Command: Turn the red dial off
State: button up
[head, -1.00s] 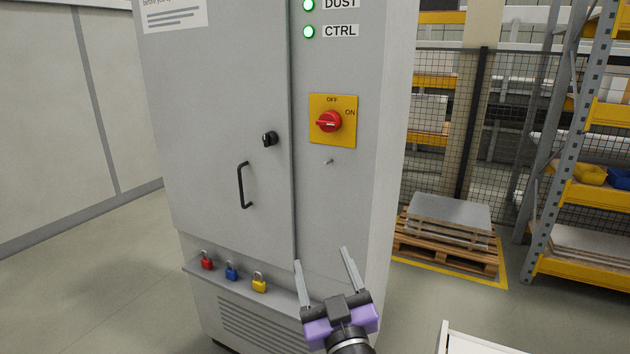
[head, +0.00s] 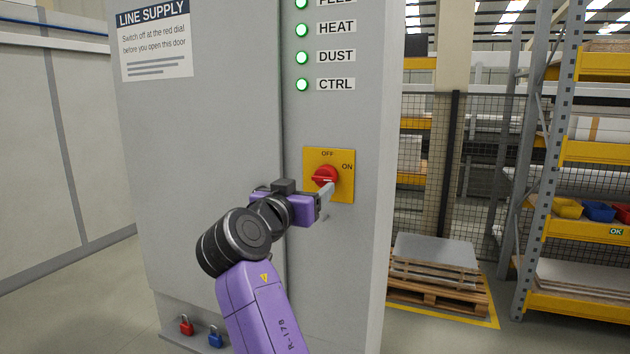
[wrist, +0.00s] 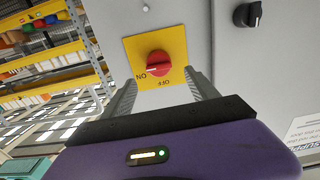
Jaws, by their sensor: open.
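The red dial (head: 325,176) sits on a yellow plate (head: 344,193) on the grey cabinet front. The plate reads OFF above and ON to the right. The dial's grip lies roughly sideways, toward ON; the wrist view shows the dial (wrist: 157,64) upside down. My gripper (head: 328,196) is open and empty in front of the plate, its fingers reaching toward the dial. In the wrist view my fingertips (wrist: 160,86) stand one on each side, just below the dial; I cannot tell whether they touch the plate.
Several green lamps (head: 302,57) glow above the plate. A black knob (wrist: 248,14) is on the cabinet door. A pallet (head: 437,286) and shelving stand to the right.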

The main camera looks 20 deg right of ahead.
aim_at(322, 181)
jog(key=p+x, duration=0.1)
jog(key=x, duration=0.3)
jog(key=p+x, duration=0.1)
jog(key=x, duration=0.3)
jog(key=shift+s+f, duration=0.1)
jog(key=shift+f, duration=0.1)
jog(key=c, duration=1.4)
jog(key=shift+o, duration=0.2)
